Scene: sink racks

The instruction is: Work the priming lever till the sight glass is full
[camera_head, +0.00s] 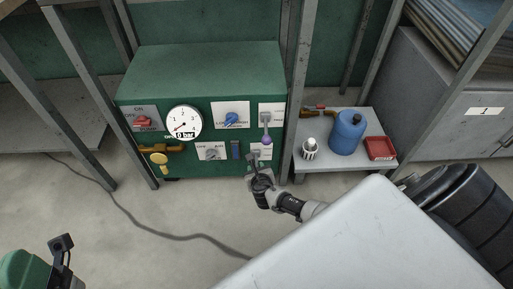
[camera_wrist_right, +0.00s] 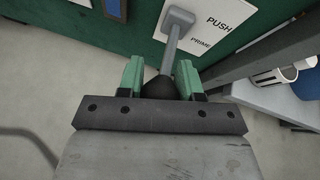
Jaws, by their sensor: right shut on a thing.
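The priming lever (camera_wrist_right: 174,42) has a grey square head and shaft beside a white label reading PUSH and PRIME, low on the green cabinet's front. My right gripper (camera_wrist_right: 160,88) is shut on its dark end, which shows between the green fingers. In the head view this gripper (camera_head: 256,168) is at the cabinet's lower right. A narrow upright blue window (camera_head: 236,150), seemingly the sight glass, is left of the lever. Its top edge is cut off in the wrist view (camera_wrist_right: 115,8). The fill level is too small to read.
The green cabinet (camera_head: 205,75) carries a gauge (camera_head: 184,123) marked 0 bar, a red switch (camera_head: 142,121), a blue knob (camera_head: 231,119) and a purple-ended lever (camera_head: 266,139). A shelf right of it holds a blue jug (camera_head: 347,132) and red tray (camera_head: 380,148). Upright posts flank the cabinet.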

